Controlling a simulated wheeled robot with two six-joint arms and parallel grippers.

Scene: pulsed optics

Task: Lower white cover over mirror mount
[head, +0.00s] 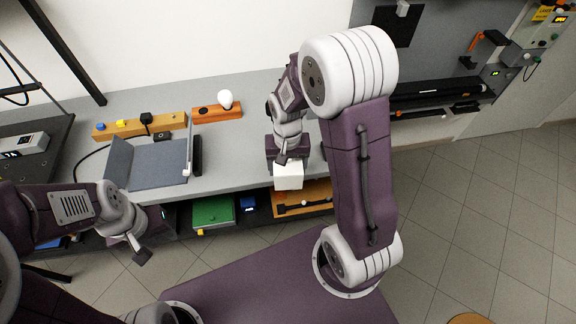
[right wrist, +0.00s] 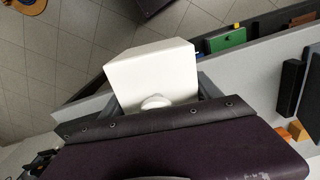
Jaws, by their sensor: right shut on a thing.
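The white cover (head: 288,176) is a plain box shape with a round knob on top. My right gripper (head: 288,158) is shut on it and holds it near the bench's front edge. In the right wrist view, the white cover (right wrist: 152,70) sits between the fingers of the right gripper (right wrist: 156,101), which close around its knob. I cannot pick out the mirror mount in either view; my right arm and the cover hide part of the bench. My left gripper (head: 139,254) hangs in front of the bench at the left, away from the cover; its jaw opening is unclear.
The grey bench (head: 235,150) has a grey folded panel (head: 155,165) at its left. An orange block (head: 217,112) with a white bulb and a long yellow-brown block (head: 135,127) stand behind. A lower shelf holds a green box (head: 212,210) and an orange board (head: 312,194).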

